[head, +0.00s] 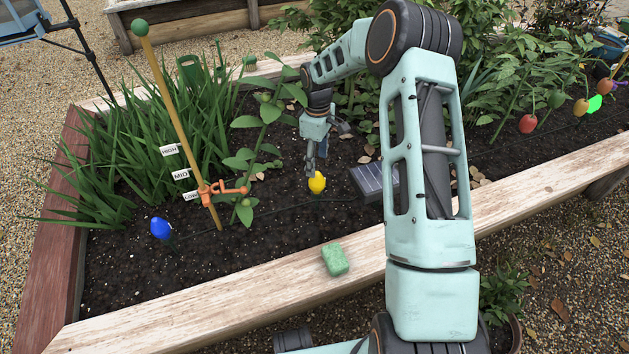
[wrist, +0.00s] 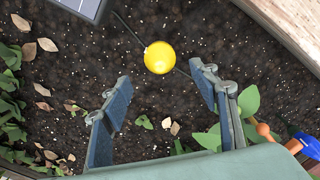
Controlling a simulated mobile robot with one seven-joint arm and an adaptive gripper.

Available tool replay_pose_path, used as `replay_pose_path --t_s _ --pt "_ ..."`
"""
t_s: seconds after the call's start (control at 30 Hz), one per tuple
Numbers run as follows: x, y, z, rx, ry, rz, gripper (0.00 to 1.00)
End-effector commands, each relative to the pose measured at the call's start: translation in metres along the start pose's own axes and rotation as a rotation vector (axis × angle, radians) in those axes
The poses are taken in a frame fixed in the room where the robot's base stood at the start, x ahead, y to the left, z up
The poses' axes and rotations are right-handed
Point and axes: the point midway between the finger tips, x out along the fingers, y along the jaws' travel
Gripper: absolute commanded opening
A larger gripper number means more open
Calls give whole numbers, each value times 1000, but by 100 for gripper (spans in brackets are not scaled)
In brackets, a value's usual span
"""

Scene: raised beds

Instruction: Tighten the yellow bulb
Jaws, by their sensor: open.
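The yellow bulb (head: 317,183) stands in the dark soil of the raised bed, on a thin dark cable. In the wrist view the yellow bulb (wrist: 159,57) shows from above, beyond the fingertips and between their lines. My gripper (head: 311,163) is just above the bulb in the head view, pointing down. In the wrist view my gripper (wrist: 160,82) has its two fingers wide apart with nothing between them but soil behind. The bulb's socket is hidden.
A solar panel (head: 368,182) lies right of the bulb. A blue bulb (head: 161,228) is at the left. A wooden stake (head: 172,108) with an orange clip (head: 222,190) stands by a leafy plant. A green sponge-like block (head: 335,259) rests on the front plank (head: 240,305).

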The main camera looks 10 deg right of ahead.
Motion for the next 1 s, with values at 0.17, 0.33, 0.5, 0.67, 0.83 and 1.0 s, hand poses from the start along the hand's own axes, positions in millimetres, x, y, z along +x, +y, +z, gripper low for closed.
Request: replay_pose_path --t_s 0.17,0.33,0.5,0.67,0.83,1.0 --pt "39 -1 0 0 -3 -2 55" --pt "69 -1 1 0 -3 -2 55" --pt "88 0 1 1 -3 0 55" --pt "93 0 0 1 -2 2 55" --pt "93 0 0 1 -2 2 55" --pt "93 0 0 1 -2 1 44"
